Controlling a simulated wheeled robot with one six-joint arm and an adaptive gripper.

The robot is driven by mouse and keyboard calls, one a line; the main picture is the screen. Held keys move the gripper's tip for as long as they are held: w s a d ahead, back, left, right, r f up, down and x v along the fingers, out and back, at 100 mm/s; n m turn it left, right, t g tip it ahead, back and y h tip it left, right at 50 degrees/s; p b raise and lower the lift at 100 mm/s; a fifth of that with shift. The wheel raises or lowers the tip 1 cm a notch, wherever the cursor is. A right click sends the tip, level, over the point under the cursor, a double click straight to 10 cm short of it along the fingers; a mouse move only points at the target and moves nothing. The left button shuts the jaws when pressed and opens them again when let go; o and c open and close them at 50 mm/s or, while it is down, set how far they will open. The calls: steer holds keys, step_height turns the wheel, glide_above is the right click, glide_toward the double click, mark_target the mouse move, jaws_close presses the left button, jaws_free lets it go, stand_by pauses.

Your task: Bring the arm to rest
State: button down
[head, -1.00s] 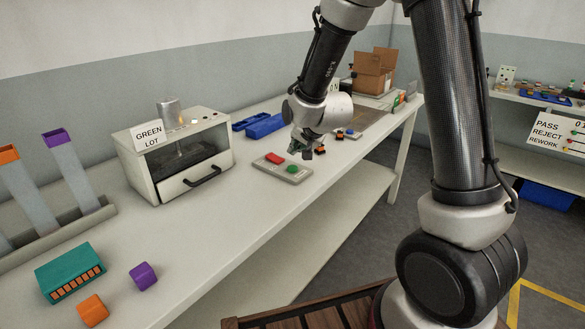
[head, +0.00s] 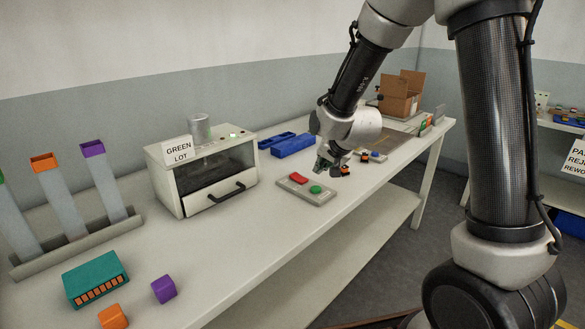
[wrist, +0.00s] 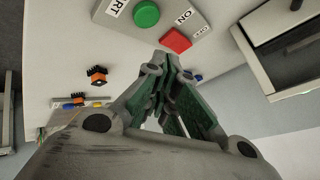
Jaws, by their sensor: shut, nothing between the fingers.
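My gripper (head: 333,168) is over the bench beside the grey button panel (head: 300,191), which carries a red button (head: 298,178) and a green button (head: 316,189). In the wrist view my gripper (wrist: 170,72) has its green-padded fingers drawn together with nothing between them. The green button (wrist: 146,14) and the red button (wrist: 175,40) show beyond the fingertips. I cannot tell from these views exactly how high the fingertips are above the bench.
A white machine (head: 200,165) labelled GREEN LOT stands left of my gripper. Blue bins (head: 293,146), a small orange-and-black part (head: 365,157) and a cardboard box (head: 400,92) are nearby. A teal block (head: 95,275), an orange cube (head: 113,316) and a purple cube (head: 164,289) lie at the front left.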

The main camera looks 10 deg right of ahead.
steer(key=s+f+g, duration=0.1)
steer(key=s+f+n+g, duration=0.1)
steer(key=s, duration=0.1)
steer(key=s+f+n, duration=0.1)
steer(key=s, duration=0.1)
steer(key=shift+s+d+f+g, duration=0.15)
steer(key=shift+f+g, duration=0.1)
steer(key=shift+g, duration=0.15)
steer(key=s+d+r+n, duration=0.1)
steer(key=s+d+r, duration=0.3)
steer(key=s, duration=0.5)
steer(key=s+d+r+n+g+h, duration=0.1)
steer(key=s+d+r, duration=0.4)
steer(key=s+r, duration=0.3)
steer(key=s+d+r+n, duration=0.2)
steer(key=s+d+r, duration=0.2)
steer(key=s, duration=0.7)
step_height(320, 180, up, 2)
steer(key=shift+d+r+h, duration=0.1)
steer(key=shift+d+h, duration=0.2)
steer(key=shift+h, duration=0.1)
